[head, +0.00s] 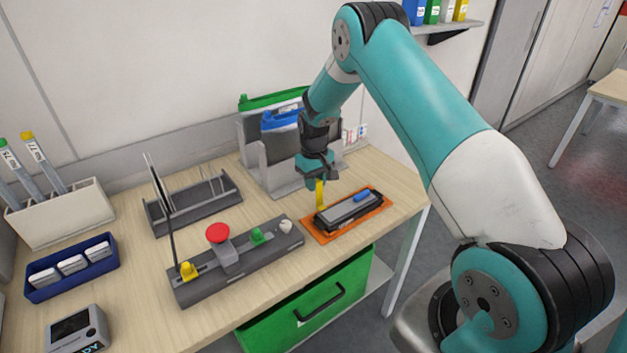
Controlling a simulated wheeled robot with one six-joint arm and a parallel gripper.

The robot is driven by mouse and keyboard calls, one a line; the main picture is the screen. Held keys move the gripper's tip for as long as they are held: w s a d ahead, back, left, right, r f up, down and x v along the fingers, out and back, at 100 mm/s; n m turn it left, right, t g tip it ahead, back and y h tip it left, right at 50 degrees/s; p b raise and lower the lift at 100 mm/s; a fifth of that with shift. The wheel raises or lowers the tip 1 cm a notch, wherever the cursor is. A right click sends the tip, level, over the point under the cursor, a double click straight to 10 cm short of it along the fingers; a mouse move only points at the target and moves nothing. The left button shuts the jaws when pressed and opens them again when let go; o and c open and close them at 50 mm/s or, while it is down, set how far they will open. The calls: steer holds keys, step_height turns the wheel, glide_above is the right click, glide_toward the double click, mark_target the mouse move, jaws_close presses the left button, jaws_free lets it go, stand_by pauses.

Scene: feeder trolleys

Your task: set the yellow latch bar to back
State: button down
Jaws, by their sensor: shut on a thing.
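The yellow latch bar (320,194) stands upright at the left end of a black and grey feeder unit (350,208). The unit sits on an orange mat (376,209) on the wooden table. My gripper (318,180) points down over the bar and is shut on its upper end. The jaws hide the top of the bar. A blue piece (362,195) lies on top of the unit, towards its right end.
A grey control box (240,270) with a red button stands left of the mat. A grey rack with blue and green folders (270,150) stands close behind my gripper. A green drawer (310,305) is below the table's front edge.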

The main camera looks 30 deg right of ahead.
steer(key=shift+a, duration=0.1)
steer(key=c, duration=1)
jaws_free()
step_height(320, 180, up, 18)
steer(key=b, duration=0.4)
steer(key=shift+w+f, duration=0.25)
steer(key=shift+w, duration=0.05)
